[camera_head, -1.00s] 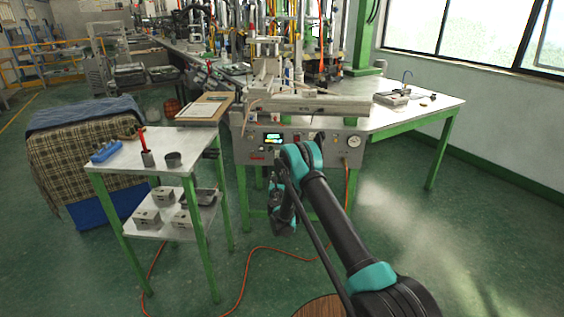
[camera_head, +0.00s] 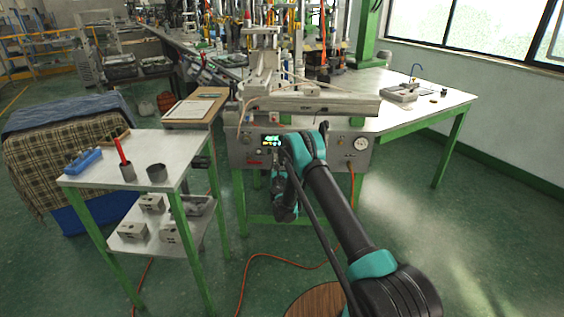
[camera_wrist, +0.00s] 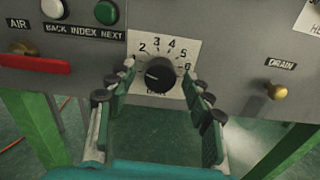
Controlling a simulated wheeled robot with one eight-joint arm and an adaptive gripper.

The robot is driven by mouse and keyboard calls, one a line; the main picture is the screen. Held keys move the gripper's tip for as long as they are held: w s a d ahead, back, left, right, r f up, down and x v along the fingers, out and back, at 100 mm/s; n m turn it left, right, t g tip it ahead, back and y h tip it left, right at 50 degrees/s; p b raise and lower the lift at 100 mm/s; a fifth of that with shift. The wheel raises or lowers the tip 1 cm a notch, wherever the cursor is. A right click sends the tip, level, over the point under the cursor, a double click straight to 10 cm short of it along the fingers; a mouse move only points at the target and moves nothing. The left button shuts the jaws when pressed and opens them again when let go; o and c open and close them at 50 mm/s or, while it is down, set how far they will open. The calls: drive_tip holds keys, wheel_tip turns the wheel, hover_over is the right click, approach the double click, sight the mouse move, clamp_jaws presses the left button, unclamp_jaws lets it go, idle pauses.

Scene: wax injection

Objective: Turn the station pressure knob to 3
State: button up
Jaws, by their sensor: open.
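The station pressure knob (camera_wrist: 159,75) is a round black dial on a white scale plate (camera_wrist: 176,48) in the wrist view. A light pointer mark seems to show on the knob's left side, below the 2. My gripper (camera_wrist: 159,100) is open, with its two fingers below and to either side of the knob, not closed on it. In the head view my arm hides the knob; the station's front panel (camera_head: 246,152) shows around it.
In the wrist view a brass drain valve (camera_wrist: 276,91) is at the right, and a red bar (camera_wrist: 35,64) and push buttons (camera_wrist: 106,12) are at the left. In the head view a small table (camera_head: 112,178) stands left of the station. Open floor lies to the right.

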drive_tip(key=shift+w, duration=0.2)
drive_tip(key=c, duration=1.2)
drive_tip(key=shift+o, duration=0.2)
drive_tip(key=shift+m, duration=0.5)
drive_tip(key=m, duration=1)
drive_tip(key=shift+m, duration=0.4)
drive_tip(key=shift+s, duration=0.1)
drive_tip(key=o, duration=1.2)
drive_tip(key=shift+c, duration=0.2)
